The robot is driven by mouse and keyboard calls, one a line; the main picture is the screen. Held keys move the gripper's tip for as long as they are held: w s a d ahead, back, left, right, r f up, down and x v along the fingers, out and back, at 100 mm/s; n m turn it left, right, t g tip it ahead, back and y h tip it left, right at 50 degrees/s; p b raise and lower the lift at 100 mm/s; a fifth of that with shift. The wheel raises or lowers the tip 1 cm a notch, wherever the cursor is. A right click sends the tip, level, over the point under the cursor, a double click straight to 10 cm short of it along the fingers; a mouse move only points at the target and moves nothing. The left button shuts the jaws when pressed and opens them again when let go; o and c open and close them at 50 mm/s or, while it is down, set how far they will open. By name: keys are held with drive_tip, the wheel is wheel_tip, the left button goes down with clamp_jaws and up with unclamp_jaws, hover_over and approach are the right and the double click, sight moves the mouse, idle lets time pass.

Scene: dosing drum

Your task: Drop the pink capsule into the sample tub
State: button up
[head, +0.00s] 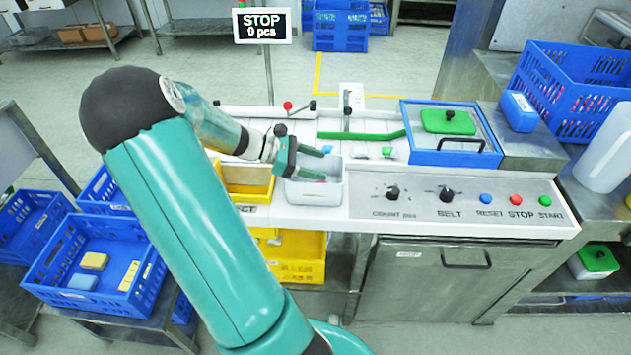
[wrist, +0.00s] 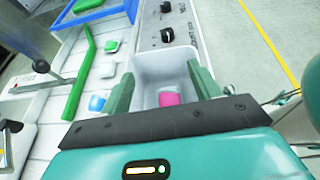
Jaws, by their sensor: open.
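The sample tub (head: 316,194) is a white open box at the left end of the dosing machine's top. In the wrist view the tub (wrist: 165,56) lies under and between my fingers. The pink capsule (wrist: 168,99) shows within the tub's outline, between the fingers and apart from both. Whether it rests on the tub floor is hard to tell. My gripper (head: 324,164) is open over the tub, its green fingers spread. It also shows in the wrist view (wrist: 161,82) with a gap around the capsule.
Other capsules, one blue and white (wrist: 97,103) and one green (wrist: 111,45), lie on the white surface beside the tub. A yellow bin (head: 247,181) stands left of the tub. A knob panel (head: 450,200) is at right. A sign (head: 262,25) reads STOP, 0 pcs.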

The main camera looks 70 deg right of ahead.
drive_tip(key=v, duration=1.4)
